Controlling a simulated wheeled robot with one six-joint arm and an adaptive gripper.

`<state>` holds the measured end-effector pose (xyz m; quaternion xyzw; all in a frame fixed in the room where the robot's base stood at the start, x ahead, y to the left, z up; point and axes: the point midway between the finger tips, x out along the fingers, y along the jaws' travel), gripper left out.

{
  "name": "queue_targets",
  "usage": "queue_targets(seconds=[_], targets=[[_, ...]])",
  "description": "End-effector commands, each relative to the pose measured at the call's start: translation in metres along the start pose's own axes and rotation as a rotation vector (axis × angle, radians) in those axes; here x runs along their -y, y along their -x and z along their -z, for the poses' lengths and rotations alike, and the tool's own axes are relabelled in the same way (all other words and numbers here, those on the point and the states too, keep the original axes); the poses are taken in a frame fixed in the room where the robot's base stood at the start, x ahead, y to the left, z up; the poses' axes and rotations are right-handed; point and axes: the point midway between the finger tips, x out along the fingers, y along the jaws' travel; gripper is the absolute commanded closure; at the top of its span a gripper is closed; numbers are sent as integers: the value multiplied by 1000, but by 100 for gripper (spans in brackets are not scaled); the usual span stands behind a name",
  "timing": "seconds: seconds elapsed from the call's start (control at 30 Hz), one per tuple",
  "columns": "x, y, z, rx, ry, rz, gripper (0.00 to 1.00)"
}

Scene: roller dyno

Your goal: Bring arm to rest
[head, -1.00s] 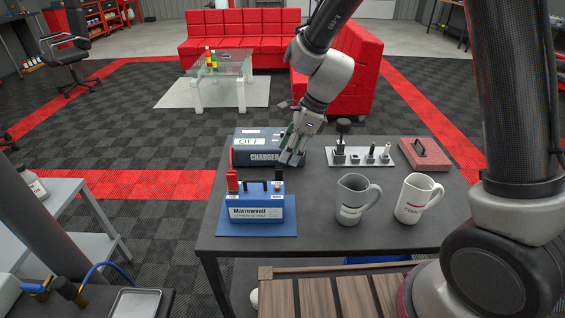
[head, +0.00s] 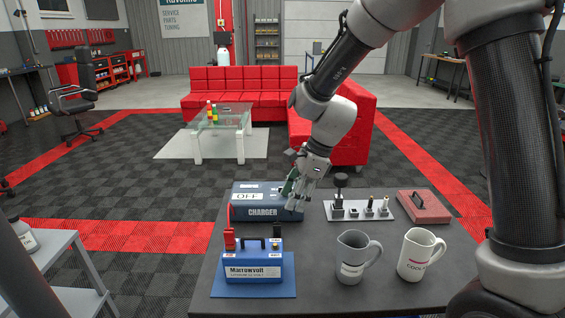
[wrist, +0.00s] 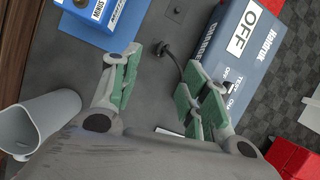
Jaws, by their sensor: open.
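My gripper (head: 292,190) hangs over the table beside the right end of the blue charger (head: 262,212). In the wrist view my gripper (wrist: 160,88) has its green-padded fingers spread apart, with nothing between them. The charger, labelled OFF, shows close to one finger in the wrist view (wrist: 232,60); I cannot tell whether they touch. The blue Marrowvolt battery (head: 255,272) stands on a blue mat (head: 228,290) in front of the charger, with a red clamp (head: 229,239) at its left post and a dark clamp (head: 277,231) at its right.
A grey jug (head: 352,262) and a white mug (head: 415,260) stand at the table's front right. A pale tray (head: 352,214) with small upright parts and a red case (head: 424,208) lie behind them. The dark table (head: 320,290) has bare patches between these things.

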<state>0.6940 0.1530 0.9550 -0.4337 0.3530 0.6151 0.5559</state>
Motion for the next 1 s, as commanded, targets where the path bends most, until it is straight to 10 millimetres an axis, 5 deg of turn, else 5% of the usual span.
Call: queue_targets(seconds=[0.17,0.27,0.6,0.8,1.0], targets=[[-34,-2,23,-42,416,-111,55],[-58,19,39,-58,682,-163,55],[-152,148,118,-179,1426,-228,55],[-216,212,162,-346,1582,-209,55],[-254,248,178,-511,1514,-108,55]])
